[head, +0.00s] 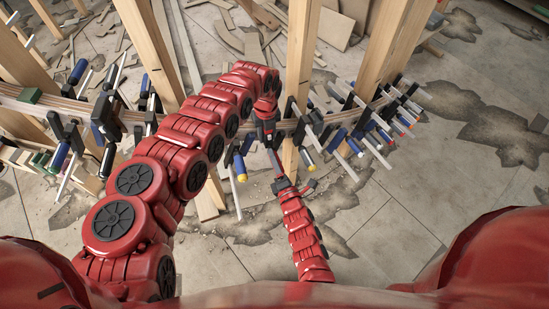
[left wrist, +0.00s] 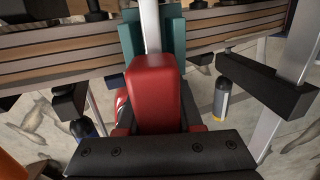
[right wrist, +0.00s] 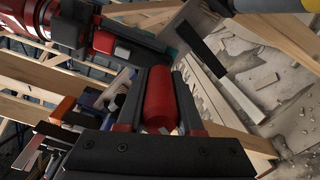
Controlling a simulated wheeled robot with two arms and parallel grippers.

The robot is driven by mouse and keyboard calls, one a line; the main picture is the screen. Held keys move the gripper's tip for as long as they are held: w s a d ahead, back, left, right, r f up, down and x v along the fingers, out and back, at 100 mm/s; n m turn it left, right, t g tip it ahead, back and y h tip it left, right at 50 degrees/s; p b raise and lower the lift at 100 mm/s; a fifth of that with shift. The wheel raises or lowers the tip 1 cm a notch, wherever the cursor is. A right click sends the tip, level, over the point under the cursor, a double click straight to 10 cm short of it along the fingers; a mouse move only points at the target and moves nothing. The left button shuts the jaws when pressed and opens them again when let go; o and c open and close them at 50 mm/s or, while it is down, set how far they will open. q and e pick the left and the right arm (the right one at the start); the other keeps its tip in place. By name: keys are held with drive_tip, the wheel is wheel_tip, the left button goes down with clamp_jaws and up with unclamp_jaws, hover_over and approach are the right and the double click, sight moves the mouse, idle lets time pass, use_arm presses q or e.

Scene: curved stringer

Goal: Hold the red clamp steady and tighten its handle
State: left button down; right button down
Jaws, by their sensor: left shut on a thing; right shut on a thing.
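The red clamp's body (left wrist: 155,85) fills the space between my left fingers in the left wrist view, close against the layered wood stringer (left wrist: 60,55). Its silver bar (left wrist: 151,25) rises between two teal pads. My left gripper (head: 267,135) is shut on this body. The clamp's red cylindrical handle (right wrist: 160,98) lies between my right fingers in the right wrist view. My right gripper (head: 279,178) is shut on it, just below the left gripper in the head view. In the head view the clamp is small and mostly hidden by my grippers.
Several other clamps with blue, yellow and orange handles (head: 240,165) line the curved stringer on both sides, close to my grippers. Wooden posts (head: 300,60) stand around it. Boards lie on the cracked tile floor (head: 380,230), which is otherwise open at front right.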

drive_tip(key=m, duration=0.3)
drive_tip(key=shift+m, duration=0.3)
drive_tip(key=m, duration=0.3)
drive_tip(key=shift+m, duration=0.3)
drive_tip(key=m, duration=0.3)
drive_tip(key=shift+m, duration=0.4)
drive_tip(key=m, duration=0.3)
drive_tip(key=shift+m, duration=0.3)
drive_tip(key=m, duration=0.3)
drive_tip(key=shift+m, duration=0.3)
drive_tip(key=m, duration=0.3)
drive_tip(key=shift+m, duration=0.4)
drive_tip(key=m, duration=0.6)
drive_tip(key=shift+m, duration=0.3)
